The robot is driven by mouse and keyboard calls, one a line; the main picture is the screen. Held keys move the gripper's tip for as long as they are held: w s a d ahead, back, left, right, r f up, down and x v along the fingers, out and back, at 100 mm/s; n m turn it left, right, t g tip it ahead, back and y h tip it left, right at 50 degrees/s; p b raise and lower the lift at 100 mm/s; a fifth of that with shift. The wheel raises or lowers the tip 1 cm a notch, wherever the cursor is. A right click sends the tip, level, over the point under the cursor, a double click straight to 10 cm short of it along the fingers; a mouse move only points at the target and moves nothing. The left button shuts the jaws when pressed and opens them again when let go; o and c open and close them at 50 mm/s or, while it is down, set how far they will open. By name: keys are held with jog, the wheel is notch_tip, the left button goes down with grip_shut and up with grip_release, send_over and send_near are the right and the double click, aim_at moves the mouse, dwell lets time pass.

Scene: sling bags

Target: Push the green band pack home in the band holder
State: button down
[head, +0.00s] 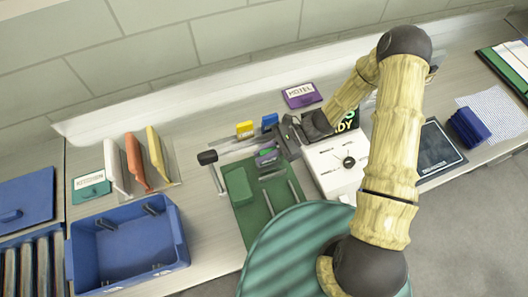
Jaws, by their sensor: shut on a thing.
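In the head view, a small piece with a bright green top, which looks like the green band pack (266,152), shows at the end of my gripper (276,149). My gripper reaches in from the right and is shut on it. A dark grey-purple block just below the green top looks like the band holder (267,161). The green piece appears at or in its top. The fingers partly hide the contact, and I cannot tell how deep it sits.
A yellow block (245,128) and a blue block (270,119) stand behind. A black-ended lever (208,157) is left of the gripper. A green mat (252,222) lies in front, and a white box with a dial (327,160) stands right. A blue bin (173,226) is front left.

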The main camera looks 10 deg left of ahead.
jog(key=shift+f, duration=0.3)
jog(key=c, duration=1.3)
grip_release()
jog(key=shift+c, duration=0.2)
jog(key=b+v, duration=0.5)
jog(key=v, duration=1.2)
jog(key=shift+d, duration=0.2)
jog(key=shift+s+r, duration=0.1)
jog(key=shift+r, duration=0.05)
